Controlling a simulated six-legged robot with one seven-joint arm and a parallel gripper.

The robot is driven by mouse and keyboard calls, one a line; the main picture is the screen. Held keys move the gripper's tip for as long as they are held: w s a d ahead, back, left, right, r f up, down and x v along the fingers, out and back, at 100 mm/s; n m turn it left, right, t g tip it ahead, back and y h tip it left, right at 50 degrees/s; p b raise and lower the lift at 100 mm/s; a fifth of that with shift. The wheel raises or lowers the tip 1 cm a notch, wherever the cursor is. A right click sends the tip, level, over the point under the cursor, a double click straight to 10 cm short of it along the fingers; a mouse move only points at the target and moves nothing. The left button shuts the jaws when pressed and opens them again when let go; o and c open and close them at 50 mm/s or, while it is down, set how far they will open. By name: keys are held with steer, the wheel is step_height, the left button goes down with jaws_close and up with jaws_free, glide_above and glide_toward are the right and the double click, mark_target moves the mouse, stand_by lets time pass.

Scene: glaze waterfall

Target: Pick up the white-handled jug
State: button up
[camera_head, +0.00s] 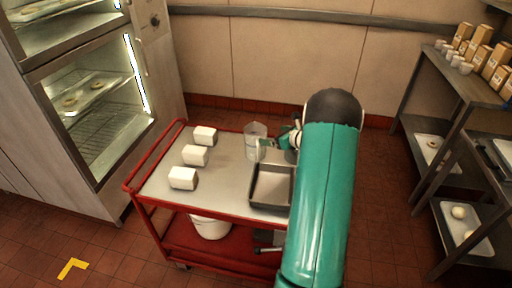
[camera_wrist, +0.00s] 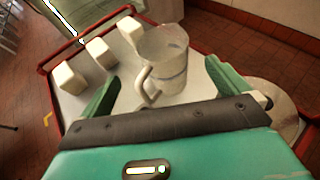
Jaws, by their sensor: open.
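The jug (camera_head: 255,142) is a clear, see-through vessel with an off-white handle. It stands upright on the top of the red cart, right of the white blocks. In the wrist view the jug (camera_wrist: 168,58) stands just beyond my gripper, its handle (camera_wrist: 146,88) turned toward me. My gripper (camera_wrist: 160,82) is open, with one green finger on each side of the handle. The handle seems to lie between the fingers; I cannot tell whether anything touches it. In the head view my gripper (camera_head: 277,142) is right beside the jug, partly hidden by my arm.
Three white blocks (camera_head: 195,155) stand in a row on the cart top (camera_head: 222,178). A dark-rimmed tray (camera_head: 271,186) lies right of them, near the jug. A white bucket (camera_head: 210,227) is on the lower shelf. An oven cabinet stands left, metal shelving right.

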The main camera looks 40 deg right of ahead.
glide_toward(258, 132)
steer(key=w+a, duration=0.4)
steer(key=w, duration=0.1)
steer(key=shift+w+r, duration=0.1)
steer(key=shift+w, duration=0.05)
steer(key=c, duration=0.9)
steer(key=shift+c, duration=1)
steer(key=shift+r, duration=0.1)
